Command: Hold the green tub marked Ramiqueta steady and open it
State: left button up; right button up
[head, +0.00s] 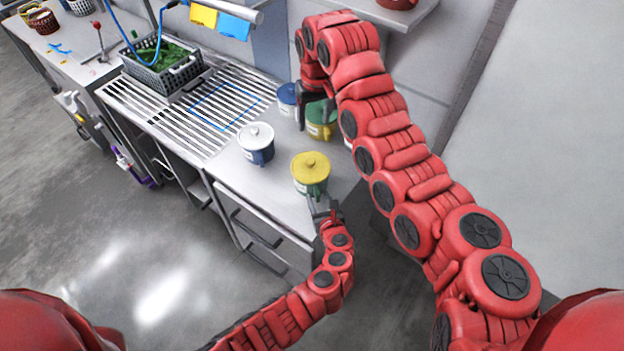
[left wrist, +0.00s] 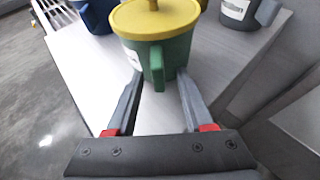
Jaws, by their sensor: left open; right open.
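A green tub with a yellow lid (head: 310,172) stands upright near the counter's front right corner. It fills the top of the left wrist view (left wrist: 178,52), its handle towards my left gripper; its label is too small to read. My left gripper (head: 325,208) is open, its fingers either side of the handle's line, apparently not closed on it. Another green tub (head: 321,128) stands behind, partly hidden by my right arm; its label is unreadable too. My right gripper (head: 308,97) is open above and beside that rear tub, largely hidden by its own arm.
A blue tub with a white lid (head: 257,145) stands left of the yellow-lidded tub. A blue tub (head: 287,99) stands at the back. A dark crate of greens (head: 163,66) sits beyond the slatted drainboard (head: 190,112). A shelf (head: 385,12) hangs above.

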pick_arm(q)
jog(key=shift+x, duration=0.75)
jog(key=shift+a, duration=0.1)
grip_shut()
dwell(0.9)
